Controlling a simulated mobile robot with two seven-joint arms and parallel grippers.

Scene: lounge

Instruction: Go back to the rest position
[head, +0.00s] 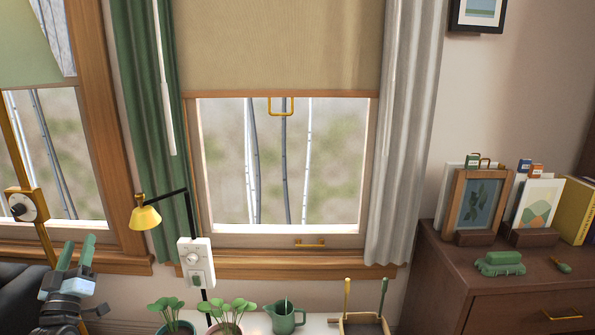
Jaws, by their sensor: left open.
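My left gripper (77,252) is in the lower left of the head view, with its two green fingers pointing up and apart. It is open, with nothing seen between the fingers. It is in front of the left window's lower frame and beside a dark rounded shape at the left edge. My right gripper is not in view.
A window (281,165) with a beige blind (280,45) is ahead. A yellow lamp (146,217) and a white switch box (196,262) stand before it. Below are potted plants (230,310), a green jug (284,317) and a tray (362,326). A dresser (450,285) holding frames is right.

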